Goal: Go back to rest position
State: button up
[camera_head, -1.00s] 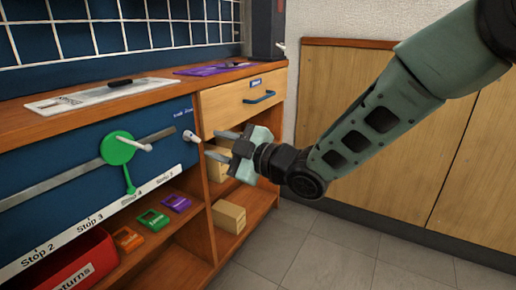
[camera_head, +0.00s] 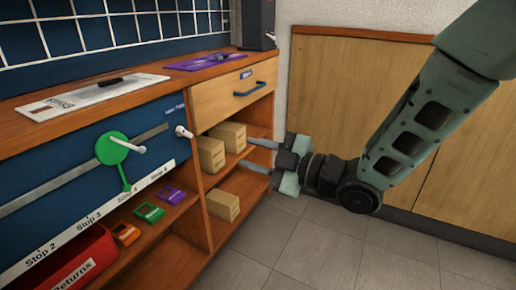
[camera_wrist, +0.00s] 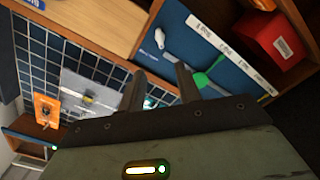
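My gripper (camera_head: 258,157) is in front of the right-hand shelf, pointing left, with its two fingers spread apart and nothing between them. In the wrist view my gripper (camera_wrist: 160,90) also shows two separated fingers with the bench front beyond them. The green round slider (camera_head: 113,148) with a white handle sits on the grey rail of the blue panel (camera_head: 60,165), apart from my gripper. A white knob (camera_head: 183,131) sits at the panel's right end.
The wooden drawer (camera_head: 235,92) with a blue handle is shut. Cardboard boxes (camera_head: 223,205) stand on the shelves. A red bin (camera_head: 75,262) and small coloured frames (camera_head: 149,212) lie under the panel. Grey floor (camera_head: 310,250) is clear; wooden cabinets (camera_head: 350,95) stand behind my arm.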

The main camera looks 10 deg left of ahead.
jog(key=s+d+r+m+g+h+p, duration=0.2)
jog(key=s+d+m+g+h+p, duration=0.2)
jog(key=s+d+m+h, duration=0.55)
jog(key=s+d+r+m+g+h+p, duration=0.1)
jog(key=s+d+m+g+h+p, duration=0.4)
jog(key=s+d, duration=0.8)
notch_tip(320, 180, up, 37)
jog(key=s+a+t+h+p, duration=0.1)
jog(key=a+t+p, duration=0.1)
jog(key=p, duration=3.4)
jog(key=shift+s+a, duration=0.15)
jog(key=shift+s, duration=0.15)
jog(key=shift+h, duration=0.25)
